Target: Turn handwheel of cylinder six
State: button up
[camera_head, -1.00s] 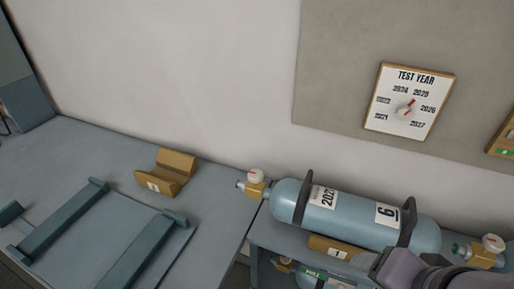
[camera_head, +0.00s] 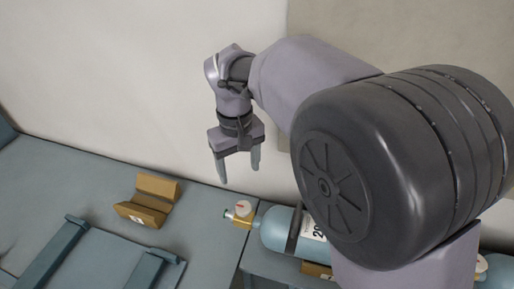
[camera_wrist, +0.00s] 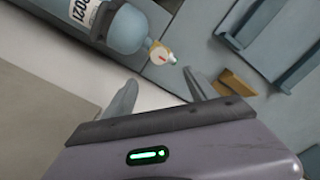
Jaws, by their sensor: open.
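The light blue cylinder six (camera_head: 276,232) lies on its side at the near end of a lower surface. My arm hides most of it, including its 6 label. Its white handwheel with a red mark (camera_head: 243,208) sits on a brass valve at its left end. In the wrist view the cylinder (camera_wrist: 127,28) is at the upper left, with the handwheel (camera_wrist: 160,57) near the centre. My gripper (camera_head: 239,176) is open and empty, fingers pointing down. It appears above the handwheel and apart from it. In the wrist view the handwheel shows beyond the gap between my fingertips (camera_wrist: 159,77).
A brass cradle (camera_head: 148,200) stands on the grey-blue bench to the left. A rack with blue rails (camera_head: 55,250) lies in front of it. The wall (camera_head: 120,90) is close behind. The bench between cradle and valve is clear.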

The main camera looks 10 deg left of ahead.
aim_at(243, 207)
notch_tip(243, 207, down, 17)
jog(key=b, duration=0.5)
jog(key=shift+d+r, duration=0.1)
jog(key=shift+r, duration=0.1)
jog(key=c, duration=1.4)
jog(key=shift+r, duration=0.1)
jog(key=n+p, duration=0.2)
jog(key=n, duration=0.1)
jog(key=shift+r+p, duration=0.15)
jog(key=shift+p, duration=0.2)
jog(key=n+p, duration=0.3)
jog(key=n, duration=0.2)
jog(key=shift+w+n, duration=0.1)
jog(key=shift+n, duration=0.2)
jog(key=shift+f, duration=0.2)
